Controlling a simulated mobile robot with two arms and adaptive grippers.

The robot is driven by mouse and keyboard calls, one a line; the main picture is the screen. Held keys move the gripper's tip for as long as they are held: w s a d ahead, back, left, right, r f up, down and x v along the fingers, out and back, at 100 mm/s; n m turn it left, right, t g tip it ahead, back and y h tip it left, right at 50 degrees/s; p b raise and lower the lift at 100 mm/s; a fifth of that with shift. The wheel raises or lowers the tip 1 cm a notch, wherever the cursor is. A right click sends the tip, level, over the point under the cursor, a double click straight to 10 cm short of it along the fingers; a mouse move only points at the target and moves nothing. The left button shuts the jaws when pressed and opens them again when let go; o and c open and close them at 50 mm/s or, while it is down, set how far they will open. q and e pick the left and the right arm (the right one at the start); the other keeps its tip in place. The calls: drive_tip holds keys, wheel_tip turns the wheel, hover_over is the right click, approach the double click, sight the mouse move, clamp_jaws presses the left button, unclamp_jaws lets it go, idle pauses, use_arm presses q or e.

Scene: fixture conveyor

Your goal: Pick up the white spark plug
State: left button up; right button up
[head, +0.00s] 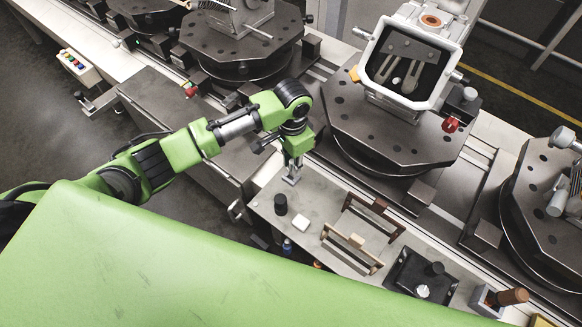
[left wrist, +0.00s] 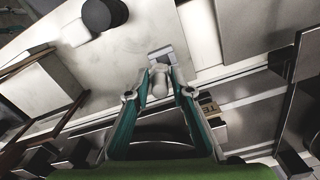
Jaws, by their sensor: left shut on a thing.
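My left gripper (head: 292,172) comes down over the left end of the metal work tray (head: 320,205). In the left wrist view, its two fingers (left wrist: 160,74) are shut on a small pale, rounded thing, which appears to be the white spark plug (left wrist: 159,86). A grey metal piece (left wrist: 165,54) lies just beyond the fingertips; I cannot tell if the plug touches it. In the head view the plug is mostly hidden by the gripper. My right gripper is not in view.
A black cylinder (head: 280,204) and a white block (head: 301,223) stand close to the gripper. Two brown handled frames (head: 352,248) and a black holder (head: 422,274) are farther right. A turntable with a white-rimmed housing (head: 412,60) stands behind.

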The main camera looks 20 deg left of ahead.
use_arm(q)
drive_tip(key=s+d+r+b, duration=0.1)
drive_tip(key=s+d+r, duration=0.7)
drive_tip(key=s+r, duration=0.1)
drive_tip(key=shift+s+d+b, duration=0.2)
drive_tip(key=shift+s+b, duration=0.1)
drive_tip(key=shift+s, duration=0.45)
